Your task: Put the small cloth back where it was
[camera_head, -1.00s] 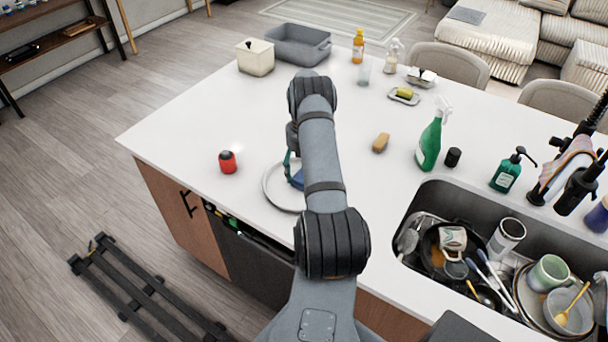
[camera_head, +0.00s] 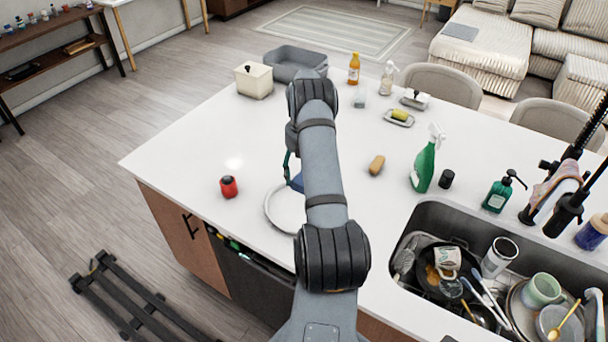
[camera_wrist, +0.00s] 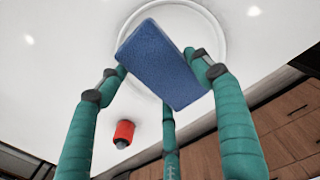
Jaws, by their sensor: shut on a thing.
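My gripper (camera_wrist: 165,72) has slim teal fingers and is shut on a small blue cloth (camera_wrist: 160,65), a flat rectangular pad with a rough surface. In the wrist view the cloth is tilted between the fingertips, in front of a round white plate (camera_wrist: 219,27). In the head view my arm hides most of the gripper; only a teal finger and a bit of the blue cloth (camera_head: 297,183) show at the arm's left, by the far rim of the plate (camera_head: 280,222). The cloth appears held above the plate; the exact gap cannot be told.
A red can (camera_head: 228,187) stands left of the plate. A sink (camera_head: 410,235) full of dishes is at the right. A pink cloth (camera_head: 556,180) hangs by the faucet.

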